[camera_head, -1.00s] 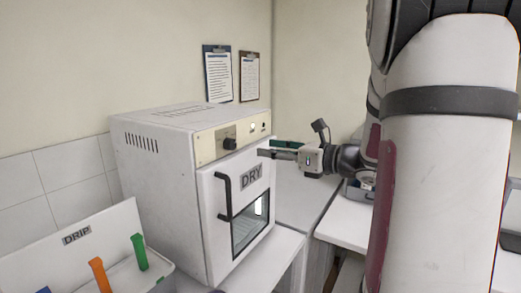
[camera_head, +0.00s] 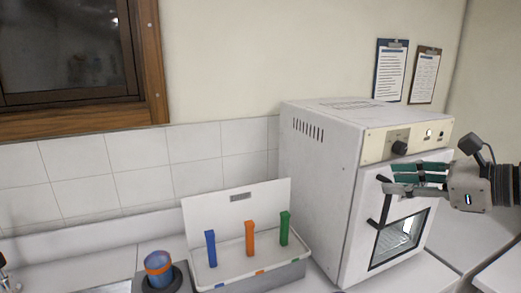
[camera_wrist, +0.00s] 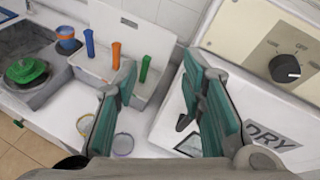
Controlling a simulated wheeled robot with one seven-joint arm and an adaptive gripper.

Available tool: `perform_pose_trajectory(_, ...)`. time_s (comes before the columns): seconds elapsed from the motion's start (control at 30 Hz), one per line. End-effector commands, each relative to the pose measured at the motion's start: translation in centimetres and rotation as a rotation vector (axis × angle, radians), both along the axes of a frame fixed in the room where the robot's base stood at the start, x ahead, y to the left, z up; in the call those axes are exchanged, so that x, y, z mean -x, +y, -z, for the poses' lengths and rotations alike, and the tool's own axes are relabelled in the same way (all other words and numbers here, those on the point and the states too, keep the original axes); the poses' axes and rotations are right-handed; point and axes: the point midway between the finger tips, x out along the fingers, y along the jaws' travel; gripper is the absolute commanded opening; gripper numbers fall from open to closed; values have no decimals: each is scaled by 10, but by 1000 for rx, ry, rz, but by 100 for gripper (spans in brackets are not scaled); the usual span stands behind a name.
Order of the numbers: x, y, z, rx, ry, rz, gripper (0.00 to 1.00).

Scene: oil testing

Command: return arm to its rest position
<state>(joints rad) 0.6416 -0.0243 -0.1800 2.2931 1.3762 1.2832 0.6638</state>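My gripper (camera_head: 400,178) is in front of the upper door of the white drying oven (camera_head: 318,180) in the head view. Its two teal-padded fingers point left and look apart and empty. In the wrist view, my gripper (camera_wrist: 158,85) has a clear gap between its fingers, with only the counter and oven front beyond. The oven door looks closed. Its black handle (camera_head: 376,222) is just below the fingertips in the picture; I cannot tell whether they touch. My arm runs off the right edge of the head view.
Left of the oven, a white drip tray (camera_head: 190,215) holds blue, orange and green upright pieces. An orange-and-blue container (camera_head: 158,265) stands further left. The wrist view shows a sink (camera_wrist: 40,50) with a green object, and two round items (camera_wrist: 123,144) on the counter.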

Motion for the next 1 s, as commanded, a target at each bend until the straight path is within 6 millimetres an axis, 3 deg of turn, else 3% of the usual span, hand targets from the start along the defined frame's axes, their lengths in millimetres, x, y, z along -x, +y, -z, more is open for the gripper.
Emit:
perform_pose_trajectory(0.03, 12, 35, 4, 124, -7, -123, 37)
perform_pose_trajectory(0.1, 34, 72, 15, 312, -19, -293, 37)
perform_pose_trajectory(0.2, 70, 108, 33, 587, -62, -534, 37)
perform_pose_trajectory(0.3, 103, 126, 49, 868, -132, -770, 37)
perform_pose_trajectory(0.5, 147, 123, 65, 1431, -326, -1192, 37)
perform_pose_trajectory(0.7, 159, 107, 60, 1818, -478, -1439, 37)
perform_pose_trajectory(1.0, 160, 101, 56, 1936, -520, -1508, 37)
